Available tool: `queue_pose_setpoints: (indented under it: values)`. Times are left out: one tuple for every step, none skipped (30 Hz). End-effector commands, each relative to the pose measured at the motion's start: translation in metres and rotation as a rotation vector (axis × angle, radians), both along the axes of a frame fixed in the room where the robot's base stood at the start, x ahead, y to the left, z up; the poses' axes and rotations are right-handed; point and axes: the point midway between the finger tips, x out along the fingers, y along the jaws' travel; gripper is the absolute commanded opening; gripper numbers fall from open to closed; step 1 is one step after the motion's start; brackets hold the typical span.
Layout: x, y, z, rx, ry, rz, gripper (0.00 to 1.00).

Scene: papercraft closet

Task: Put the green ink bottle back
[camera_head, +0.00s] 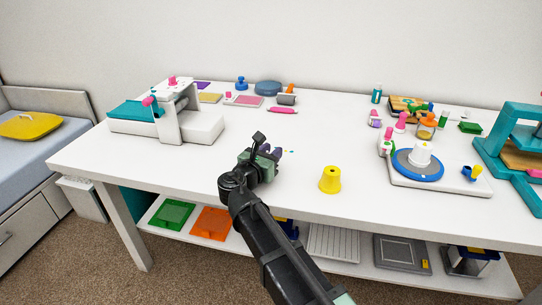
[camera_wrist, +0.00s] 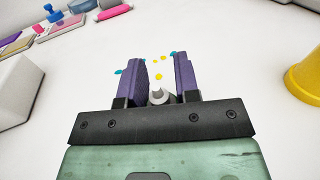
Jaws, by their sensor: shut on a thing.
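My gripper (camera_head: 279,153) is over the middle of the white table, left of the yellow cup. In the wrist view its purple fingers (camera_wrist: 159,78) stand a little apart, shut on a small pale grey-white thing (camera_wrist: 160,96). Only a curved end of that thing shows clearly, and I cannot tell whether it is the green ink bottle. In the head view my gripper hides it. A small green bottle-like item (camera_head: 443,119) stands at the right back, beside an amber jar (camera_head: 427,126). A teal bottle (camera_head: 376,95) stands farther back.
A yellow cup (camera_head: 330,180) stands right of my gripper. A blue turntable (camera_head: 418,164) and a teal press (camera_head: 510,150) are at the right. A white machine (camera_head: 180,115) is at the left. Small coloured dots (camera_wrist: 158,62) lie beyond my fingers. The table's front middle is mostly clear.

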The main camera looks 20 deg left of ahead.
Motion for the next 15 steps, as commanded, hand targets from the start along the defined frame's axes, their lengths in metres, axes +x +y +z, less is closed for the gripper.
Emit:
queue_pose_setpoints:
  values:
    - [0.0, 0.0, -0.0035, 0.0, 0.0, 0.0, 0.0]
    - [0.0, 0.0, -0.0045, 0.0, 0.0, 0.0, 0.0]
    - [0.0, 0.0, -0.0025, 0.0, 0.0, 0.0, 0.36]
    - [0.0, 0.0, -0.0023, 0.0, 0.0, 0.0, 0.4]
    - [0.0, 0.0, -0.0023, 0.0, 0.0, 0.0, 0.45]
    - [0.0, 0.0, -0.0023, 0.0, 0.0, 0.0, 0.51]
    - [0.0, 0.0, -0.0023, 0.0, 0.0, 0.0, 0.55]
    - [0.0, 0.0, -0.0023, 0.0, 0.0, 0.0, 0.55]
    - [0.0, 0.0, -0.0023, 0.0, 0.0, 0.0, 0.55]
    - [0.0, 0.0, -0.0023, 0.0, 0.0, 0.0, 0.55]
    - [0.0, 0.0001, -0.0023, 0.0, 0.0, 0.0, 0.55]
    - [0.0, 0.0, -0.0023, 0.0, 0.0, 0.0, 0.55]
    - [0.0, 0.0, -0.0023, 0.0, 0.0, 0.0, 0.55]
    - [0.0, 0.0, -0.002, 0.0, 0.0, 0.0, 0.55]
    - [0.0, 0.0, -0.0004, 0.0, 0.0, 0.0, 0.55]
